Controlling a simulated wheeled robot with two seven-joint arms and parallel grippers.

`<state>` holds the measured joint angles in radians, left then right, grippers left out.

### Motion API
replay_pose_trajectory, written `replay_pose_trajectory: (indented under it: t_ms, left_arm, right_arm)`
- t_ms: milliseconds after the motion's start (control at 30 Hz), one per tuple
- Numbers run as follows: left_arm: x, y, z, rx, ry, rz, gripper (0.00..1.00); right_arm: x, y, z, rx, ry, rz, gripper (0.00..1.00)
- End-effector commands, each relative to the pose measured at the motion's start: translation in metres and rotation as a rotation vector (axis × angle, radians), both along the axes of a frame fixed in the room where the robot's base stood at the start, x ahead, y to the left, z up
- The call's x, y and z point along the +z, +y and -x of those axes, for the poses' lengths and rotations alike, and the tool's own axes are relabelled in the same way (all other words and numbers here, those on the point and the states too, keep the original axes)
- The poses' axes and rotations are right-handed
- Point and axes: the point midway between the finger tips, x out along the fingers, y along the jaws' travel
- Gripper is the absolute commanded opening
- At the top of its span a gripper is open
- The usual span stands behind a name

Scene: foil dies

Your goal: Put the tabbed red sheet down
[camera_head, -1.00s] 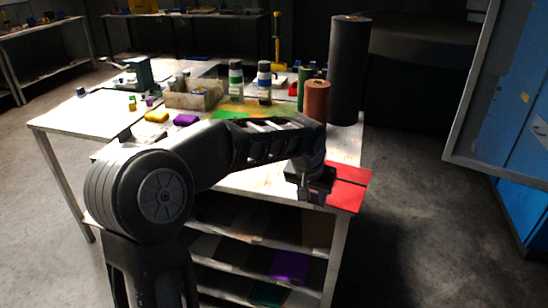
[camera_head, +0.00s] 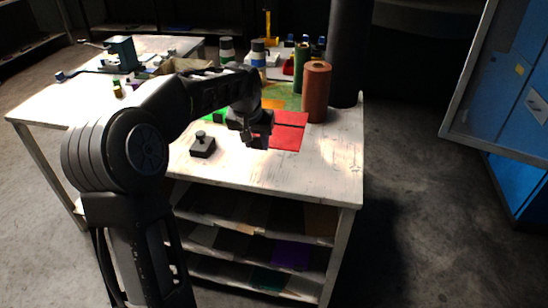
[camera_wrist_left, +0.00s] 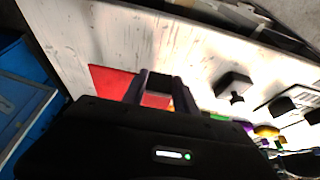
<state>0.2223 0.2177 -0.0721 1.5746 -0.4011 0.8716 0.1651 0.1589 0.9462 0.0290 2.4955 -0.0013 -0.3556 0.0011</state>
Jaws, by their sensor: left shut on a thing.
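The red sheet (camera_head: 288,137) is flat, with a dark line across it. It is over the white worktable (camera_head: 320,165), in front of the brown-red roll. My left gripper (camera_head: 260,140) is at the sheet's left side, pointing down and shut on it. In the left wrist view the red sheet (camera_wrist_left: 108,82) shows on both sides of a finger, and the gripper (camera_wrist_left: 158,88) has red between its fingers. I cannot tell whether the sheet touches the table. My right gripper is not in view.
A black knobbed block (camera_head: 203,147) stands left of the gripper. A brown-red roll (camera_head: 316,92), a green roll (camera_head: 300,68) and a tall black roll (camera_head: 349,55) stand behind. Bottles (camera_head: 258,58) stand farther back. The table's front right is clear.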

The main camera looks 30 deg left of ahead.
Motion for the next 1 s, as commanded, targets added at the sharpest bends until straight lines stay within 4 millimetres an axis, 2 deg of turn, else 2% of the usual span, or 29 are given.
replay_pose_trajectory:
  t_ms: [333,433,733,1000]
  left_arm:
    - [-0.053,0.0,0.001,0.001,0.003,0.001,0.0]
    - [-0.06,0.0,0.0,0.0,0.001,-0.001,0.0]
    - [-0.062,0.0,0.0,0.0,0.0,0.0,0.0]
    - [-0.095,0.0,0.001,0.0,0.003,0.001,0.0]
  right_arm:
    - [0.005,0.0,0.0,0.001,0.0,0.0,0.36]
    - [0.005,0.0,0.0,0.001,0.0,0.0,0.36]
    - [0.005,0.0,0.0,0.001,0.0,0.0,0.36]
    - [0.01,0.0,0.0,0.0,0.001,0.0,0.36]
